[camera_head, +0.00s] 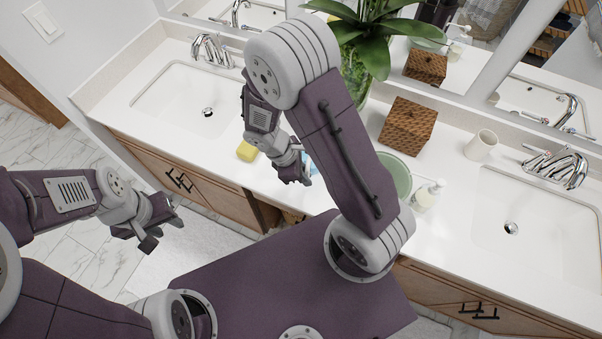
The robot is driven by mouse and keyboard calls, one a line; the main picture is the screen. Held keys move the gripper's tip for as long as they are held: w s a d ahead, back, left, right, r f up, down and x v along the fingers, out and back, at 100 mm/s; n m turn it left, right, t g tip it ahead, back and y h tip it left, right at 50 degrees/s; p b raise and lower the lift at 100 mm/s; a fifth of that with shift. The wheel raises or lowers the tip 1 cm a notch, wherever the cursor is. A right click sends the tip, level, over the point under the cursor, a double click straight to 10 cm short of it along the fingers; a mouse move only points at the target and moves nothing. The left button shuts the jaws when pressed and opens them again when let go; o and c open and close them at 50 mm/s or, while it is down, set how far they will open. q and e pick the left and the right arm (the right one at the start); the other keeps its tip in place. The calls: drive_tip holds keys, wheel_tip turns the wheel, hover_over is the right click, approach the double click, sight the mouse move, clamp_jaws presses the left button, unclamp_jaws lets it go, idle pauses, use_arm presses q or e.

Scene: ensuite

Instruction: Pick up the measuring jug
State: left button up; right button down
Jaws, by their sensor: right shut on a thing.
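My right gripper (302,177) hangs low over the front of the counter, between the two sinks. It is shut on a light-blue thing (312,167), which looks to be the measuring jug. Most of it is hidden behind the gripper and my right arm, so its shape and whether it touches the counter cannot be told. My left gripper (163,231) is open and empty, out in front of the cabinet over the floor.
A yellow block (247,151) lies left of my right gripper. A green bowl (396,176), a soap bottle (428,196), a woven box (407,126), a cup (481,145) and a potted plant (354,75) stand to the right. Sinks lie at left (180,99) and right (550,225).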

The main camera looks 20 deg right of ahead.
drive_tip(key=s+r+b, duration=0.4)
drive_tip(key=s+r, duration=0.1)
drive_tip(key=s, duration=0.4)
drive_tip(key=shift+d+r+b, duration=0.2)
drive_tip(key=shift+d+b, duration=0.1)
drive_tip(key=shift+b, duration=0.05)
